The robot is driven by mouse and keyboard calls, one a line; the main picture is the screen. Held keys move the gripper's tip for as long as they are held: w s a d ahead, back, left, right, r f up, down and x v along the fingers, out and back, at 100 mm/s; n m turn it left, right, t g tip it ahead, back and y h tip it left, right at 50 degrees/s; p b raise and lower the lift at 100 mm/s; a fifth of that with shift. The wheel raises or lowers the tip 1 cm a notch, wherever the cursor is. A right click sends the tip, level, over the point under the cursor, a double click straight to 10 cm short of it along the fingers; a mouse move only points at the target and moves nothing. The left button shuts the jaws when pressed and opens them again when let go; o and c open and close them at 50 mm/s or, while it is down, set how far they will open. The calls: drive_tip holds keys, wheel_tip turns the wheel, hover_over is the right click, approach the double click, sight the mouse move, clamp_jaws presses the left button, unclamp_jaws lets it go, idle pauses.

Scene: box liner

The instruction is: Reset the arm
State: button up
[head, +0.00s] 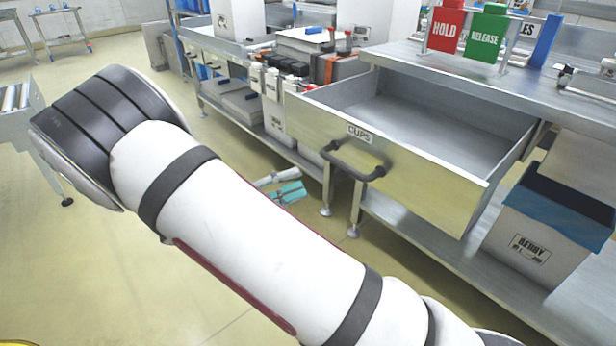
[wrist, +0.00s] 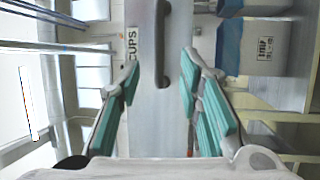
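My arm crosses the head view from the upper left to the lower right. My gripper shows partly beyond the arm in the head view (head: 287,190), with teal finger pads below the open drawer. In the wrist view my gripper (wrist: 160,90) is open, its two teal-padded fingers spread wide. Nothing is between the pads. The drawer labelled CUPS (head: 420,170) is pulled out and looks empty. Its front and dark handle (wrist: 162,45) appear beyond the fingertips in the wrist view. The handle is apart from the fingers.
A box labelled BERRY (head: 535,245) with a blue liner stands on the lower shelf at right. Red HOLD (head: 445,28) and green RELEASE (head: 485,35) signs stand on the bench (head: 430,72). A roller conveyor (head: 15,105) is at left.

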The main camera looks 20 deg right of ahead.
drive_tip(key=shift+a, duration=0.3)
